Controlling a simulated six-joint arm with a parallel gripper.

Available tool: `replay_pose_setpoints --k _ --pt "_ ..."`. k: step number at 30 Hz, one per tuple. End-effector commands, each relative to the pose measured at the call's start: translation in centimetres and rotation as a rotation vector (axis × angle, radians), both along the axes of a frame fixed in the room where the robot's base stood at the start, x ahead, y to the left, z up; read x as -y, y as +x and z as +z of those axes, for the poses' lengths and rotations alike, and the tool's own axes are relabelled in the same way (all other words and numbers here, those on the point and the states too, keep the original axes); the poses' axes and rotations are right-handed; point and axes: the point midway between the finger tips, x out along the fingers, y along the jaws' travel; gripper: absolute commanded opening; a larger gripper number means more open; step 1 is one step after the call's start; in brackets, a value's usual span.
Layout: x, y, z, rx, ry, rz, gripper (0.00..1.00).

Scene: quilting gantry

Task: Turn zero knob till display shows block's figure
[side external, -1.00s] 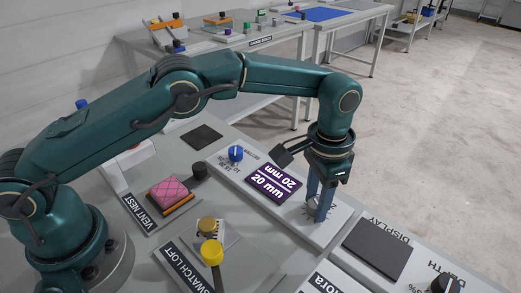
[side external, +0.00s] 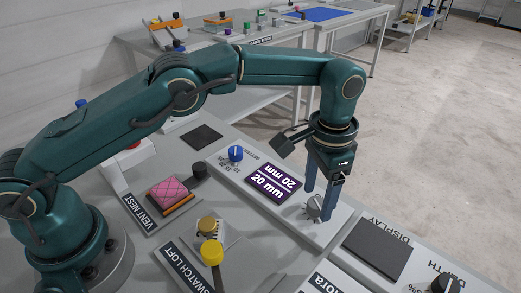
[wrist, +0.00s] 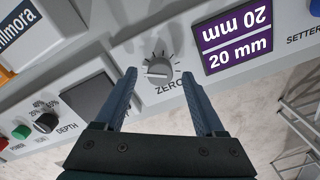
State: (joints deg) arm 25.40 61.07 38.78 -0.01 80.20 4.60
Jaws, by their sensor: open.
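The zero knob (wrist: 158,68) is a grey knob on a pale panel, with tick marks around it and the word ZERO beside it; it also shows in the side view (side external: 315,207). The purple display (side external: 272,183) reads 20 mm on both halves, one half upside down to the other; the wrist view shows it too (wrist: 234,36). My gripper (wrist: 159,76) is open and empty, pointing down at the knob. In the wrist view its blue fingers lie to either side of the knob with gaps between. A pink quilted block (side external: 169,193) sits on an orange base; I see no figure on it.
A blue setter knob (side external: 235,153) stands behind the display. A dark display pad (side external: 377,249) and a black depth knob (side external: 445,284) lie to the right.

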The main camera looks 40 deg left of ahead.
Motion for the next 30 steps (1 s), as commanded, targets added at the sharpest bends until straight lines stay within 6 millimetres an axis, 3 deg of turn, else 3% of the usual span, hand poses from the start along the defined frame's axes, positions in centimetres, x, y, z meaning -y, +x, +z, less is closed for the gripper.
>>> replay_pose_setpoints --k 1,9,23,26,30 --pt "0.0 0.1 1.0 0.005 -0.003 0.000 0.71" --pt "0.0 0.0 2.9 0.002 -0.001 0.000 0.71" --pt "-0.3 0.2 3.5 0.006 -0.003 0.009 0.71" --pt "-0.8 1.0 5.7 0.054 -0.025 0.028 0.71" --pt "-2.7 1.3 10.4 0.123 -0.053 0.075 0.71"
